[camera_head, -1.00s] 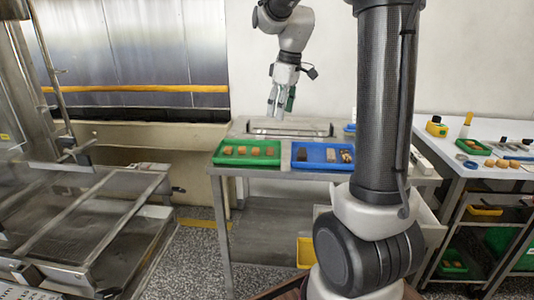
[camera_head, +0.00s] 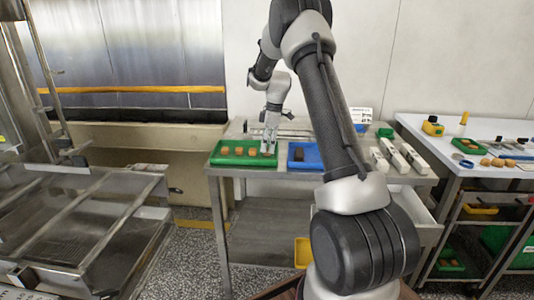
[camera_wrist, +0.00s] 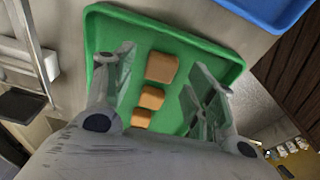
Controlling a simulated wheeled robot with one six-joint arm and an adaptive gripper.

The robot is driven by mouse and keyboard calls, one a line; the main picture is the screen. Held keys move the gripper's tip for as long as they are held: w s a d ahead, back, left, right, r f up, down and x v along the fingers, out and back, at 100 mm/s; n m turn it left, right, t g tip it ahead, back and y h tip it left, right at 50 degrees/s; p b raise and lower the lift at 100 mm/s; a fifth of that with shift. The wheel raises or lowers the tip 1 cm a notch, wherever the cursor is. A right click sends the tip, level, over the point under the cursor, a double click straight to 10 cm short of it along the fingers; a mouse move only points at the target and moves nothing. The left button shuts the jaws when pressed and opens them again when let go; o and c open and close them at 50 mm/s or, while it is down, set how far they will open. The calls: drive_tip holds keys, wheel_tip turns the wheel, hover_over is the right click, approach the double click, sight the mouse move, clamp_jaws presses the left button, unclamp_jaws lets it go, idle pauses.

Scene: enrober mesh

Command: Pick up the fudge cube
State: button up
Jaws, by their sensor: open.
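Several orange-brown fudge cubes sit in a row in the green tray (camera_head: 244,162). Three show in the head view: the left cube (camera_head: 224,151), the middle one (camera_head: 238,151) and another (camera_head: 252,152). My gripper (camera_head: 268,149) is down at the tray's right end and hides what is beneath it. In the wrist view my gripper (camera_wrist: 161,70) is open, with one finger on each side of the nearest-to-tip fudge cube (camera_wrist: 161,68). Two further cubes (camera_wrist: 151,97) (camera_wrist: 140,118) run back toward the palm in the green tray (camera_wrist: 110,22). I cannot tell whether the fingers touch anything.
A blue tray (camera_head: 311,166) stands just right of the green one on the steel table (camera_head: 219,171); its corner shows in the wrist view (camera_wrist: 268,10). White bar-shaped items (camera_head: 397,155) lie farther right. A second table (camera_head: 492,137) holds assorted items.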

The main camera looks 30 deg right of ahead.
drive_tip(key=shift+a+f, duration=0.1)
drive_tip(key=shift+f, duration=0.8)
drive_tip(key=c, duration=0.9)
